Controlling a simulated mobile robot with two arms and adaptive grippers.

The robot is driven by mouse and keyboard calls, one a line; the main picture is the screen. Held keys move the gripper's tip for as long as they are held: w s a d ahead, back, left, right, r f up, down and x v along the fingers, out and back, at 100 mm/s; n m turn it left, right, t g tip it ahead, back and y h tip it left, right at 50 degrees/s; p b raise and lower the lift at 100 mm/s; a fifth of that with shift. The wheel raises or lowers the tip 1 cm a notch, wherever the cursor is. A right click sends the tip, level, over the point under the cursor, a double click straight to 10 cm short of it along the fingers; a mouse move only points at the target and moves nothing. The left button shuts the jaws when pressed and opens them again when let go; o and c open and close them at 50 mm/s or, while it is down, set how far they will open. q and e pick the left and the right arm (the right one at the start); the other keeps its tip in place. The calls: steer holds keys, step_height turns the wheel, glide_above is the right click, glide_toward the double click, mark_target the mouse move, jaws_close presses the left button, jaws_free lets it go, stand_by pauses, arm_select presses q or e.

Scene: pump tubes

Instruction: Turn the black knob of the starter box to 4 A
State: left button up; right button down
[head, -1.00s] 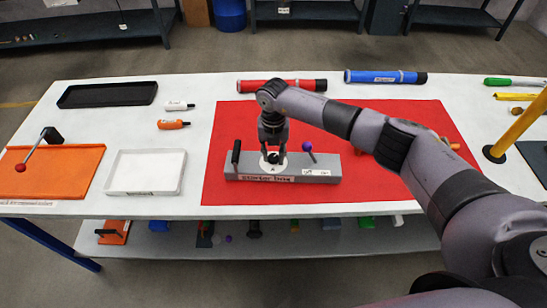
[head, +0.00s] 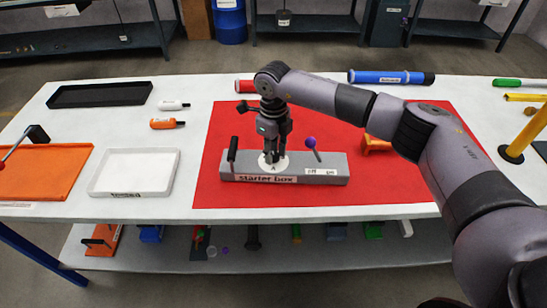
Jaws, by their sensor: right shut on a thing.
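The grey starter box (head: 309,179) lies on the red mat (head: 400,190) near the front edge of the table. It has a white round dial (head: 266,166), a black lever (head: 232,153) at its left and a purple-balled lever (head: 311,142) right of the dial. My right gripper (head: 271,155) points down over the dial and is shut on the black knob, which its fingers mostly hide. I cannot read the dial marks or the knob's setting. My left gripper is not in view.
A blue tube (head: 390,77) and a partly hidden red tube (head: 244,86) lie behind. A white tray (head: 134,172) and an orange board (head: 50,172) are left. A yellow post (head: 526,133) stands at right.

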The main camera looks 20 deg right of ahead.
steer(key=n+b, duration=0.3)
steer(key=n, duration=0.1)
steer(key=shift+f+n, duration=0.1)
steer(key=shift+n, duration=0.2)
steer(key=shift+n+b, duration=1.3)
steer(key=shift+n, duration=0.7)
steer(key=c, duration=1.2)
jaws_free()
steer(key=shift+c, duration=0.2)
steer(key=shift+r, duration=0.3)
step_height(320, 180, up, 12)
steer(key=shift+f, duration=0.15)
